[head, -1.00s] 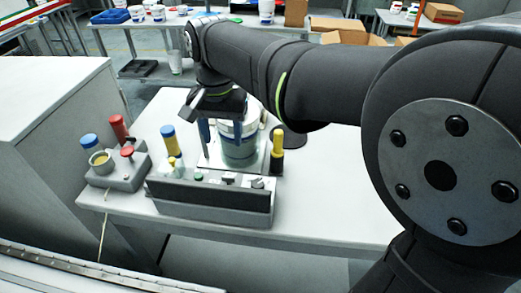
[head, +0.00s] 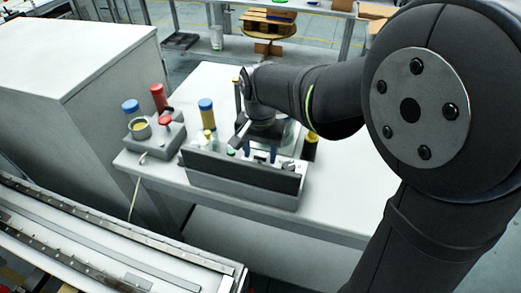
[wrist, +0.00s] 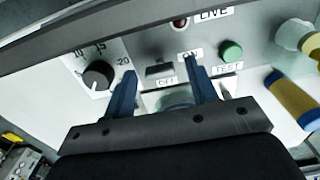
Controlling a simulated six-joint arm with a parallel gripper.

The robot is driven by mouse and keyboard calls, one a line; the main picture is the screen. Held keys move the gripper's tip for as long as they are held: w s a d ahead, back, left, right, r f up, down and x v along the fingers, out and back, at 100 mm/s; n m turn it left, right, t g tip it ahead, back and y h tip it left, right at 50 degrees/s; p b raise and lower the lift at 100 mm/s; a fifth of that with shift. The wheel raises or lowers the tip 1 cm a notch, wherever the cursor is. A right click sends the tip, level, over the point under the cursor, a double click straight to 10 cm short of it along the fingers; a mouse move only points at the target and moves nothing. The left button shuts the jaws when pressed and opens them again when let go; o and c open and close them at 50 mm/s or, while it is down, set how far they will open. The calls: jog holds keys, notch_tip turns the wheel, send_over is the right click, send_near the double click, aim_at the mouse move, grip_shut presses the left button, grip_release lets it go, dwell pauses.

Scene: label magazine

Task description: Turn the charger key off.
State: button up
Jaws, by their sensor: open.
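The charger panel (head: 240,178) is a grey box with a dark front face on the white table. In the wrist view, a small dark piece (wrist: 160,70), apparently the key, sits by an ON label (wrist: 190,54) and an OFF label (wrist: 166,80). Which label it points at is unclear. My gripper (wrist: 159,66) is open, its two blue fingers either side of the dark piece with gaps between. In the head view my gripper (head: 261,153) is low over the panel, and the arm's end hides part of the controls.
A black dial knob (wrist: 98,75) is left of the fingers; a green button (wrist: 231,51) by a TEST label is to their right.

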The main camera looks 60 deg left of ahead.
jog(key=c, duration=1)
jog(key=shift+n, duration=0.4)
jog(key=n, duration=0.3)
jog(key=shift+n, duration=0.4)
jog(key=n, duration=1.3)
jog(key=shift+r, duration=0.1)
jog(key=shift+n, duration=0.3)
